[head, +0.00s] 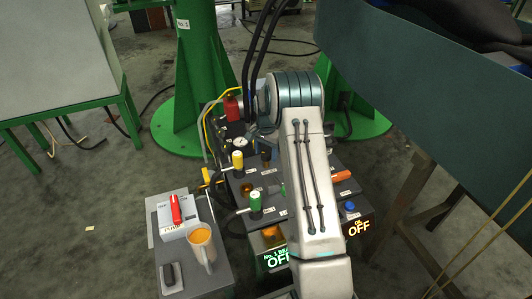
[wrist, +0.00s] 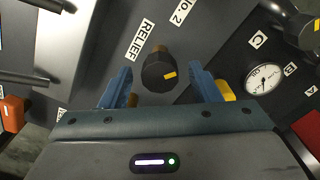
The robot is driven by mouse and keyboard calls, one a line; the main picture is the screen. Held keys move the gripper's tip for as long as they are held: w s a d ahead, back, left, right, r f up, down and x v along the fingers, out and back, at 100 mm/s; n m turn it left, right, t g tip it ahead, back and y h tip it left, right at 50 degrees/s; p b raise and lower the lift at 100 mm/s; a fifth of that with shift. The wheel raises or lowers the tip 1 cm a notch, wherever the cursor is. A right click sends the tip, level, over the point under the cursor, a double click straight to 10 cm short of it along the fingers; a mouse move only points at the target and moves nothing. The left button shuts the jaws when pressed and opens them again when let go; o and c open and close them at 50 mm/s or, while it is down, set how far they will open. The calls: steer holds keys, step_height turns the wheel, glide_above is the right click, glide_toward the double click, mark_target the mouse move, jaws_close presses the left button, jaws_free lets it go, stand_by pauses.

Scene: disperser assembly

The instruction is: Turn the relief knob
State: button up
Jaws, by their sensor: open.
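The relief knob (wrist: 158,74) is a dark round knob with a yellow mark, on the grey panel beside the RELIEF label (wrist: 139,40) in the wrist view. My gripper (wrist: 161,76) is open, with one blue finger on each side of the knob. Gaps show between the knob and both fingers; I cannot tell how far the fingertips are from the panel. In the head view my gripper (head: 262,134) is over the panel's far part, partly hidden by my arm. A small dark knob (head: 266,156) shows just below it there.
A white dial gauge (wrist: 262,79) and a yellow part (wrist: 226,90) lie right of the knob; an orange handle (wrist: 14,112) is at left. In the head view, yellow (head: 237,160) and green (head: 256,202) handles stand near.

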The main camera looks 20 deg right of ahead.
mark_target(266, 153)
steer(key=c, duration=1)
steer(key=shift+r+n+p, duration=0.2)
steer(key=shift+n+p, duration=0.7)
steer(key=shift+f+n, duration=0.15)
steer(key=shift+n, duration=0.55)
steer(key=o, duration=1)
steer(key=shift+p, duration=0.3)
step_height(266, 153, up, 14)
steer(key=p, duration=0.4)
steer(key=shift+p, duration=0.3)
